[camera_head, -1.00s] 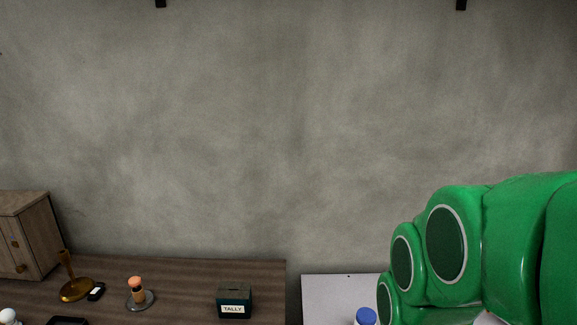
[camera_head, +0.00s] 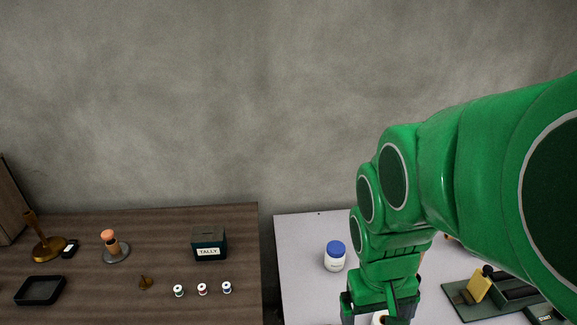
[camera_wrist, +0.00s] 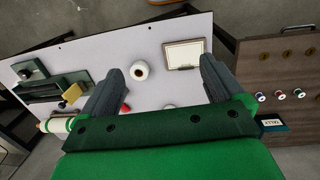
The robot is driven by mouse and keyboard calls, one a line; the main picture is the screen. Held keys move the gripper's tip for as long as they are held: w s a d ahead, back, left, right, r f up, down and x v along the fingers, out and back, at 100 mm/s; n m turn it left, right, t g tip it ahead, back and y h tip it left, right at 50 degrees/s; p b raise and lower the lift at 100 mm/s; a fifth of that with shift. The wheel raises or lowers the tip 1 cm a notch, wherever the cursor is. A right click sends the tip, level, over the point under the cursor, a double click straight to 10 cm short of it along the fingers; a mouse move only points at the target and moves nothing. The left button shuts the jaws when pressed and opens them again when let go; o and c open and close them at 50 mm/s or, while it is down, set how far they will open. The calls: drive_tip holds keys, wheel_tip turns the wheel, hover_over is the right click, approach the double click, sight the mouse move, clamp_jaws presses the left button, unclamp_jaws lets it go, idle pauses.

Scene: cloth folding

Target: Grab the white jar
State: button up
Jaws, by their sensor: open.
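The white jar (camera_head: 334,263) has a blue lid and stands upright on the light grey table in the head view, left of my arm. My gripper (camera_head: 375,308) is open, below and right of the jar in that picture and apart from it. In the wrist view my gripper (camera_wrist: 160,66) shows its two dark fingers spread wide with nothing between them touching. The blue lid does not show in the wrist view. A white round thing (camera_wrist: 140,70) with a darker centre lies between the fingers there; I cannot tell that it is the jar.
The light grey table (camera_head: 300,285) holds a green fixture with a yellow block (camera_head: 480,284) at the right. A framed white card (camera_wrist: 184,54) lies near one finger. The brown table (camera_head: 160,220) at left carries a tally box (camera_head: 209,244), several small spools and a black tray (camera_head: 40,290).

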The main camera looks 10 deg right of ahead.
drive_tip(key=w+d+f+n+t+h, duration=0.1)
drive_tip(key=w+d+f+t, duration=0.15)
drive_tip(key=w+d, duration=0.45)
drive_tip(key=w+d+f+n+t, duration=0.2)
drive_tip(key=w+d+f, duration=0.15)
drive_tip(key=w, duration=0.85)
drive_tip(key=w+d+f+n+t+h, duration=0.15)
drive_tip(key=w+d+f, duration=0.3)
drive_tip(key=w, duration=0.45)
drive_tip(key=w+f+n+t+y, duration=0.2)
drive_tip(key=w+f+t+y, duration=0.15)
drive_tip(key=w+f, duration=0.4)
drive_tip(key=n+t+y, duration=0.2)
drive_tip(key=y, duration=0.4)
approach(332, 247)
drive_tip(key=shift+g, duration=0.25)
drive_tip(key=w, duration=0.1)
drive_tip(key=w+d+f, duration=0.1)
drive_tip(key=w+f, duration=0.1)
drive_tip(key=w, duration=0.1)
drive_tip(key=shift+w+d, duration=0.15)
drive_tip(key=shift+s+a+f+m+y, duration=0.5)
drive_tip(key=shift+f+y, duration=0.2)
drive_tip(key=shift+y, duration=0.3)
drive_tip(key=shift+x, duration=3.85)
drive_tip(key=shift+w+r, duration=0.2)
drive_tip(key=shift+c, duration=0.3)
drive_tip(key=c, duration=1.4)
